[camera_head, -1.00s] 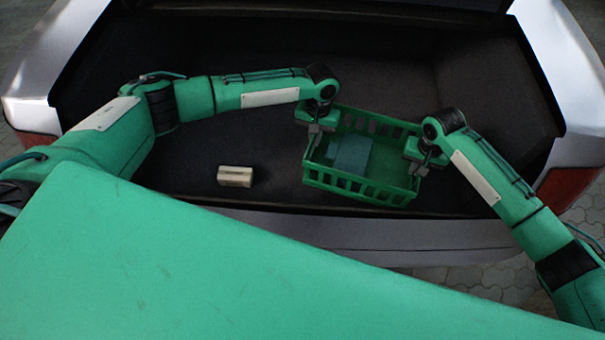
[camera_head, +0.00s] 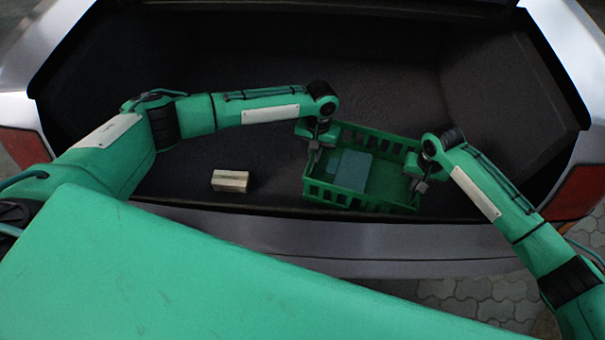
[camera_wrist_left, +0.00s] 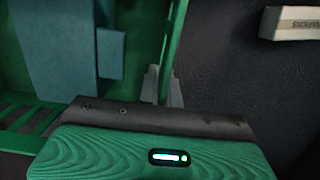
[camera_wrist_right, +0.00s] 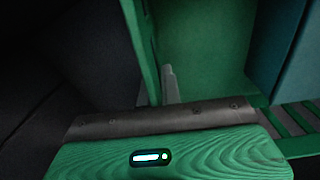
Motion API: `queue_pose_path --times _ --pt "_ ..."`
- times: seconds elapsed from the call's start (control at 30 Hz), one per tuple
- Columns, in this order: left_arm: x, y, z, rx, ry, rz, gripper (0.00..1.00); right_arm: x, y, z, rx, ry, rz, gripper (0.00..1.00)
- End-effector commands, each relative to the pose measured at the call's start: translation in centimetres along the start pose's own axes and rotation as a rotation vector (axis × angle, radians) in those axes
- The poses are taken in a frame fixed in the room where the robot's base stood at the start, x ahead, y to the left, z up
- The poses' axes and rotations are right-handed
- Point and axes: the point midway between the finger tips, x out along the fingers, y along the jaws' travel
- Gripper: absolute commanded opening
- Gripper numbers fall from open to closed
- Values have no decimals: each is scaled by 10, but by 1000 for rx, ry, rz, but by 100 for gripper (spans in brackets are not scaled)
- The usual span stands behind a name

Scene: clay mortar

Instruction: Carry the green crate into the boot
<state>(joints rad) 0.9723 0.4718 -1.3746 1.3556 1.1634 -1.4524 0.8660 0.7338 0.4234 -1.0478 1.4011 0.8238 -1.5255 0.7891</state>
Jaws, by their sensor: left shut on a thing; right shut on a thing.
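The green crate (camera_head: 392,178) is inside or just above the boot, near its front lip; I cannot tell whether it touches the floor. It holds a blue-teal block (camera_head: 350,170). My left gripper (camera_head: 314,150) is shut on the crate's left wall, which also shows in the left wrist view (camera_wrist_left: 174,45). My right gripper (camera_head: 421,180) is shut on the right wall, seen in the right wrist view (camera_wrist_right: 146,45). The open boot (camera_head: 270,225) has a dark lining and a pale lip.
A small cream box (camera_head: 230,181) lies on the boot floor left of the crate; it also shows in the left wrist view (camera_wrist_left: 292,23). The boot floor behind the crate is clear. Tail lights (camera_head: 572,193) flank the opening.

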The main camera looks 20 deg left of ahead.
Motion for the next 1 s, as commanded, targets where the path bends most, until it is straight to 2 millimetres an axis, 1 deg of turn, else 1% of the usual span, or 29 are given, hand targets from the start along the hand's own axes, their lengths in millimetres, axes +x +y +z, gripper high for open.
queue_pose_path --times 0.17,0.37,1.0 --pt "1 -1 -1 -1 1 -1 0 1 1 0 1 1 2 0" --pt "7 -1 -2 -1 1 -1 0 7 1 0 1 1 2 0" --pt "37 -1 -5 -1 1 -1 0 37 1 0 1 1 2 0"
